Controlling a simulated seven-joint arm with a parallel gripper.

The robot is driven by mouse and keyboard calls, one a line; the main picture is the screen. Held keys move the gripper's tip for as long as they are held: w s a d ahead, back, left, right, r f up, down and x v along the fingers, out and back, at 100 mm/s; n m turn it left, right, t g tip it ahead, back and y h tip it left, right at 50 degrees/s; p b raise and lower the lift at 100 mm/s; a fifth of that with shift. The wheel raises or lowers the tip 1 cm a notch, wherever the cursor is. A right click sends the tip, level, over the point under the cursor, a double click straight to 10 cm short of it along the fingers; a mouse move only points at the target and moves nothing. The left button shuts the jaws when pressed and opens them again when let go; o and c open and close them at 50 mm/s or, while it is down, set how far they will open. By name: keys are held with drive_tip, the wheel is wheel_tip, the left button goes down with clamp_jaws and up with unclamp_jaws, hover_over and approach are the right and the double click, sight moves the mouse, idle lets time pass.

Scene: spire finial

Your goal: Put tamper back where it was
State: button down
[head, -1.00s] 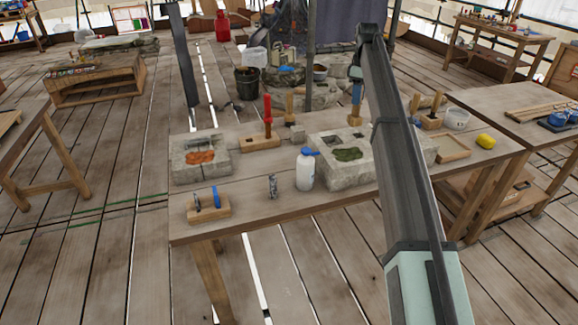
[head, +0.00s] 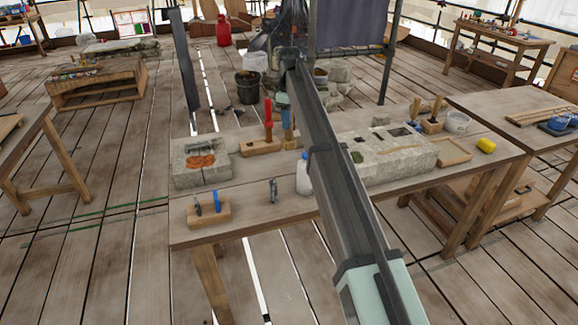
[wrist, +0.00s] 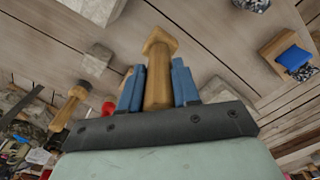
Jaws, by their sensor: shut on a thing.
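The wooden tamper (wrist: 159,85) is upright between the two blue fingers of my gripper (head: 287,119), its wider end pointing away from the wrist. My gripper is shut on it, above the table near the wooden holder (head: 260,146) and its red-handled tool (head: 268,118). In the head view the tamper is mostly hidden by the fingers. In the wrist view another wooden-handled tool (wrist: 68,106) and a red handle top (wrist: 108,107) show left of the gripper.
A stone block with an orange patch (head: 200,162) stands left, and a longer stone block (head: 395,155) right. A white bottle (head: 303,176) is partly behind my arm. A small wooden stand (head: 209,214) with a blue tool is at the front left.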

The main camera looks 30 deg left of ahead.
sight(289, 144)
drive_tip(key=shift+f, duration=4.95)
drive_tip(key=shift+f, duration=0.1)
drive_tip(key=c, duration=0.8)
unclamp_jaws()
wheel_tip(289, 144, up, 11)
drive_tip(key=shift+r, duration=0.65)
drive_tip(key=shift+d, duration=0.15)
